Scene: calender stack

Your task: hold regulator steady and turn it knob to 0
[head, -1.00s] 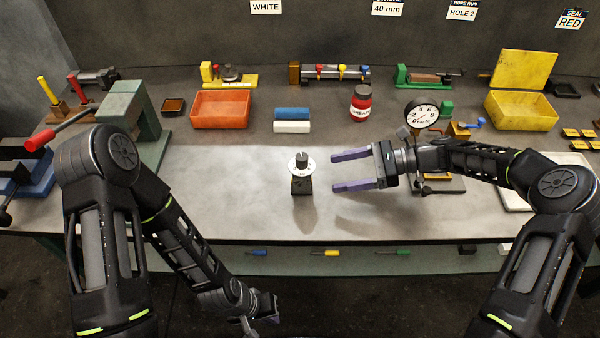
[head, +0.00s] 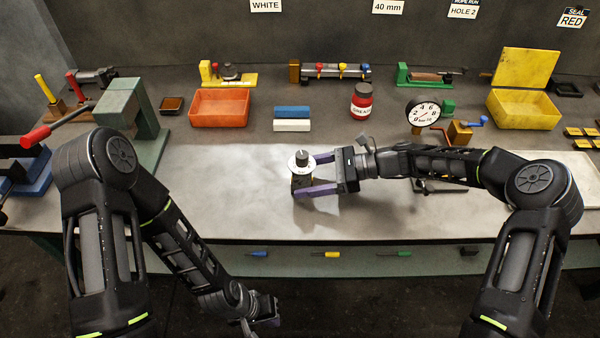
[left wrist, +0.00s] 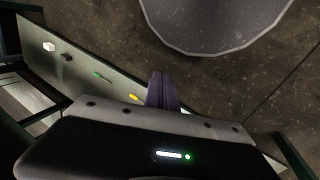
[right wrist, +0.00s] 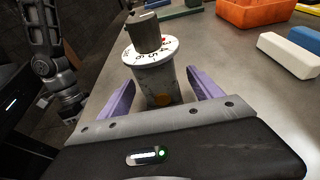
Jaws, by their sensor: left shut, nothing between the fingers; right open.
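The regulator (head: 301,180) stands upright on the bench, a dark block with a white numbered dial (right wrist: 151,52) and a dark knob (head: 301,158) on top. My right gripper (head: 308,176) is open, with its purple fingers on either side of the regulator's body, below the dial. In the right wrist view the right gripper (right wrist: 164,88) shows gaps between the fingers and the body. A red mark shows at the dial's far edge; the knob's setting is not readable. My left gripper (left wrist: 162,90) is shut and empty, low in front of the bench, away from the regulator.
A pressure gauge (head: 424,112) stands behind my right forearm. Blue and white blocks (head: 292,126), an orange bin (head: 220,108) and a red jar (head: 361,101) sit farther back. The bench is clear left of the regulator. Its front edge lies between my left gripper and the regulator.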

